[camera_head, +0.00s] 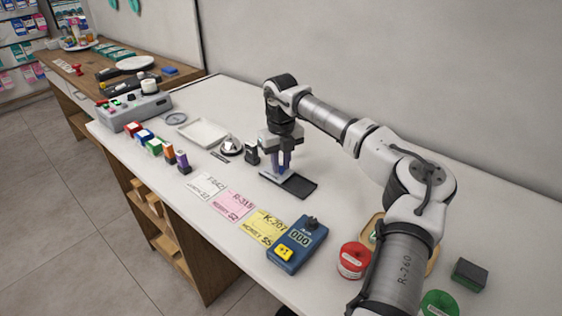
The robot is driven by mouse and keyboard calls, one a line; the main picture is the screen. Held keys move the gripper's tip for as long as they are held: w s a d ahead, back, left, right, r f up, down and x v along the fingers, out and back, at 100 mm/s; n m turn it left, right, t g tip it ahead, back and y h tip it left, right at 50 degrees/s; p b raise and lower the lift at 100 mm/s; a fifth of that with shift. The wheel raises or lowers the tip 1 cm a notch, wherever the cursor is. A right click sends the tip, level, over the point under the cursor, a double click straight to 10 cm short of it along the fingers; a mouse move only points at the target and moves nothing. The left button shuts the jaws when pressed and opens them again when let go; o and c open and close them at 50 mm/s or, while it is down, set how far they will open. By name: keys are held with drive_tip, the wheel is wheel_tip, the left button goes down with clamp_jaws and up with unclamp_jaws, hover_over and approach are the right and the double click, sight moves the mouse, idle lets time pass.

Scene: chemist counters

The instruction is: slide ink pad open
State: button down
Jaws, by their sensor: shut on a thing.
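The ink pad (299,187) lies on the white counter below my gripper. A dark flat rectangle shows on its right side, and a light grey part (268,174) shows on its left, under the fingers. My gripper (284,167) points straight down with its bluish fingers shut on the ink pad at the grey part. The exact contact is too small to see clearly, and the fingers hide part of the pad.
A small black stamp (252,153) and a bell (231,147) stand just left of my gripper. White, pink (233,204) and yellow (263,227) cards lie in front, with a blue counter device (297,243). Bare counter lies right of the pad.

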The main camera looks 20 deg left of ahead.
drive_tip(key=d, duration=0.2)
drive_tip(key=s+d+b, duration=0.1)
drive_tip(key=d, duration=0.1)
drive_tip(key=s+d+b, duration=0.1)
drive_tip(key=d, duration=0.1)
drive_tip(key=shift+s+d, duration=0.1)
drive_tip(key=shift+d, duration=0.1)
drive_tip(key=c, duration=1.3)
unclamp_jaws()
drive_tip(key=shift+r, duration=0.15)
wheel_tip(320, 180, up, 14)
drive_tip(key=b, duration=0.1)
drive_tip(key=shift+f+b, duration=0.2)
drive_tip(key=shift+b, duration=0.1)
